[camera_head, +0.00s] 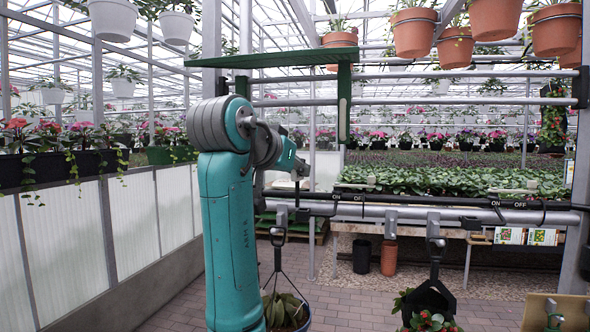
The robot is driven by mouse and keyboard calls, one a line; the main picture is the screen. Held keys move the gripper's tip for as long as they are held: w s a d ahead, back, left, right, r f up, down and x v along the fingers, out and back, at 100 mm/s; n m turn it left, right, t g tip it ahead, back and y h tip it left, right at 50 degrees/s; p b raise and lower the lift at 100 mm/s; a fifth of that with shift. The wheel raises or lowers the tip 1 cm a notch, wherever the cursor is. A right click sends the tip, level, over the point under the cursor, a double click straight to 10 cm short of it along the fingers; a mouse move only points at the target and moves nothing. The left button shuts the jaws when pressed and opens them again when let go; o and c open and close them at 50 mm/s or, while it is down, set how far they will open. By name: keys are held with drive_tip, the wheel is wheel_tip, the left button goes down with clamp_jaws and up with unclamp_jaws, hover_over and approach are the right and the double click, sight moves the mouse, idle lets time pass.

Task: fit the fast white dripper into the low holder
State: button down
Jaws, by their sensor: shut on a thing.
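My teal arm rises in front of the camera and reaches away to the pipes. My gripper (299,168) shows only in small part behind my wrist, close above the black pipe. It is shut on a small pale thing that I take to be the white dripper, but it is too small and covered to be sure. Grey clip-like fittings sit along the lower pipe: one at the left (281,217), one in the middle (390,223) and one at the right (435,224). I cannot tell which of them is the low holder.
Hanging plants (285,311) (431,322) are below the left and right fittings. Pale levers (370,182) (513,190) sit near ON and OFF labels. A green frame (270,60) spans above my arm. Terracotta pots (415,32) hang overhead. Brick floor (345,305) is open between the plants.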

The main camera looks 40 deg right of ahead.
drive_tip(key=w+d+f, duration=0.1)
drive_tip(key=w+d, duration=0.3)
drive_tip(key=d, duration=0.1)
drive_tip(key=shift+d, duration=0.15)
idle(0.5)
drive_tip(key=shift+w+f, duration=0.1)
drive_tip(key=shift+f, duration=0.05)
idle(0.7)
drive_tip(key=shift+f, duration=0.2)
drive_tip(key=shift+f, duration=1.25)
drive_tip(key=shift+f, duration=0.1)
drive_tip(key=shift+f, duration=1.35)
